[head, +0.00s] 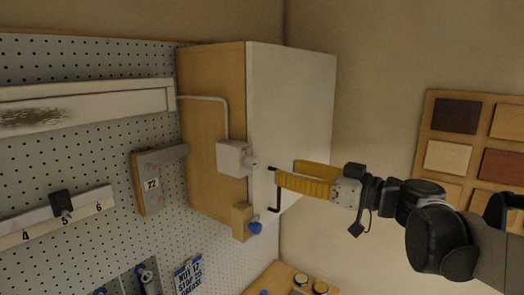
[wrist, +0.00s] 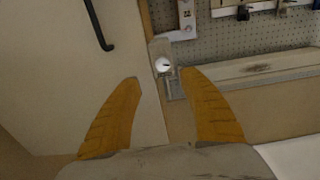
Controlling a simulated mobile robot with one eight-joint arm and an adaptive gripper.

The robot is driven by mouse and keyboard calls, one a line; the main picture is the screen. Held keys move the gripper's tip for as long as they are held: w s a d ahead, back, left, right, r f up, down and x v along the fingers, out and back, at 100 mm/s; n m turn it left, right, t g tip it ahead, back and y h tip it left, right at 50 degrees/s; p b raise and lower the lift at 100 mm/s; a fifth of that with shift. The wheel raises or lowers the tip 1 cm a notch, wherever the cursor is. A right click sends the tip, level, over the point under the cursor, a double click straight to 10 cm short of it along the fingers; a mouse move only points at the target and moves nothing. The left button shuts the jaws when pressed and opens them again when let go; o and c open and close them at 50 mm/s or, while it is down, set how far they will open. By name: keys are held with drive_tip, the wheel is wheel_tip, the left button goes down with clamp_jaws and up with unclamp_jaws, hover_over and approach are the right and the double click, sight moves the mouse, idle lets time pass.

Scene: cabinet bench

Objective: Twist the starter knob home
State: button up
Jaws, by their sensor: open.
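The starter knob (head: 252,163) is a small pale round piece on the front of a white box (head: 232,158) fixed to the wooden side of the wall cabinet. In the wrist view the knob (wrist: 162,65) shows as a white disc with a small dark mark, just beyond and between the fingertips. My gripper (head: 287,173) has two yellow fingers, spread open and empty. It reaches in from the right, close to the knob but apparently apart from it. In the wrist view the gripper (wrist: 160,77) shows a finger on either side of the knob.
The cabinet's white door (head: 290,110) has a black bar handle (head: 274,192) near my fingers. A wooden block with a blue knob (head: 254,228) sits below the box. A cable runs from the box up to a lamp fixture (head: 100,98) on the pegboard.

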sight(257, 164)
drive_tip(key=p+x, duration=0.2)
drive_tip(key=x, duration=0.8)
drive_tip(key=shift+s+a+f, duration=0.1)
drive_tip(key=shift+s+a, duration=0.05)
drive_tip(key=shift+c, duration=0.2)
clamp_jaws()
